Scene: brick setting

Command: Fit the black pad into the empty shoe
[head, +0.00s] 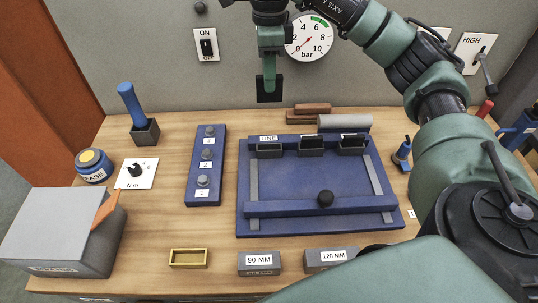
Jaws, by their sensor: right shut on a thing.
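My right gripper (270,66) hangs fingers-down at the upper middle, shut on the black pad (268,90). The pad is a thin dark plate, held upright in the air in front of the wall. Below it is a blue fixture (310,179) with three dark shoes along its back edge. The left shoe (269,151), by a label reading ONE, looks open on top. The middle shoe (311,147) and right shoe (351,146) show black inside; I cannot tell clearly what fills them. The pad is well above the shoes, touching none. My left gripper is out of view.
A blue board (206,165) with numbered knobs stands left of the fixture. Brown blocks (309,113) and a grey roll (344,123) lie behind it. A brass tray (188,258) and a 90 MM block (259,264) sit in front. A grey box (58,228) is at left.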

